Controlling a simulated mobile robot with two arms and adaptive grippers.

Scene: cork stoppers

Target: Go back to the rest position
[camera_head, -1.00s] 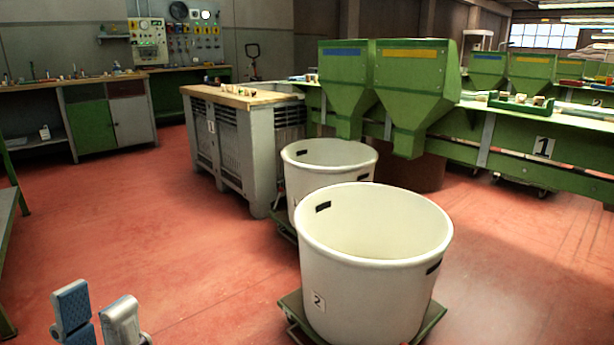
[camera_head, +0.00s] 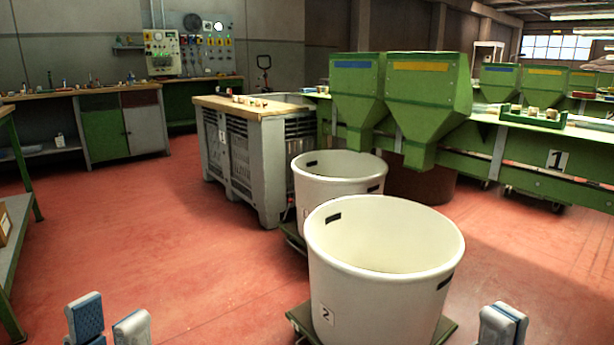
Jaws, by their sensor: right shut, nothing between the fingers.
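My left gripper (camera_head: 109,318) shows at the bottom left of the head view, over the red floor. Its two fingertips stand apart with nothing between them. My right gripper (camera_head: 503,320) shows at the bottom right, just right of the front white bin. Its fingertips are together and hold nothing. The rest of both arms is out of view.
A large white bin marked 2 (camera_head: 327,270) stands on a green wheeled base (camera_head: 300,318) between my grippers. A second white bin (camera_head: 340,190) is behind it. Green hoppers (camera_head: 430,105), a grey crate (camera_head: 238,165) and workbenches stand beyond. Open floor (camera_head: 170,240) lies left.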

